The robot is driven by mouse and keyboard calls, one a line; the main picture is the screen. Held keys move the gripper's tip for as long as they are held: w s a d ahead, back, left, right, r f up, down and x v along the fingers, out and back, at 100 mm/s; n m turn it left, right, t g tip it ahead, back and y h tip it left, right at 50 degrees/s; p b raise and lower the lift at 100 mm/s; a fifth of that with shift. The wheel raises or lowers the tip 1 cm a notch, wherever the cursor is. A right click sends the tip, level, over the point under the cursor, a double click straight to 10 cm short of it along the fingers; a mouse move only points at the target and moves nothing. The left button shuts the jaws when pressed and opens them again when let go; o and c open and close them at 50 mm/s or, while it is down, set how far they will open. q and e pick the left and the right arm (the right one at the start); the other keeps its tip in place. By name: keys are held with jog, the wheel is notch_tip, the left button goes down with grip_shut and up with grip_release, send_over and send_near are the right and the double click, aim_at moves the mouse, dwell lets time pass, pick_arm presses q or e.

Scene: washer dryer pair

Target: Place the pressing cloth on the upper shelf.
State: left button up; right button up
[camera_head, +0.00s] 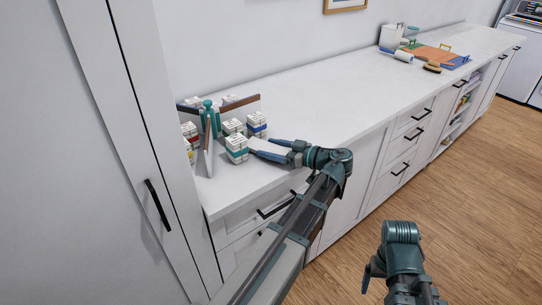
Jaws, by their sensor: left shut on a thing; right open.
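My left gripper (262,148) reaches over the near end of the white counter, its fingers pointing left towards a white box with a teal band (237,149). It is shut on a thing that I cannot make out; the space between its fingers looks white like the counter. My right gripper (370,276) is low over the floor, in front of the cabinets, and is open; its fingers are only partly visible. I cannot make out a pressing cloth. Open shelves (459,106) with coloured things show in the cabinets at the far right; I cannot tell which is the upper shelf.
Several white boxes with coloured bands stand around a teal figure-like object (209,115) and brown-edged dividers at the counter's near left. A tall white cabinet (125,110) borders it. An orange board (432,55) and rollers lie far back. The counter's middle (325,100) is clear.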

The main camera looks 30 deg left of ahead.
pick_arm(q)
jog(key=shift+f, duration=0.15)
jog(key=shift+f, duration=0.1)
jog(key=shift+f, duration=0.15)
jog(key=o, duration=1.3)
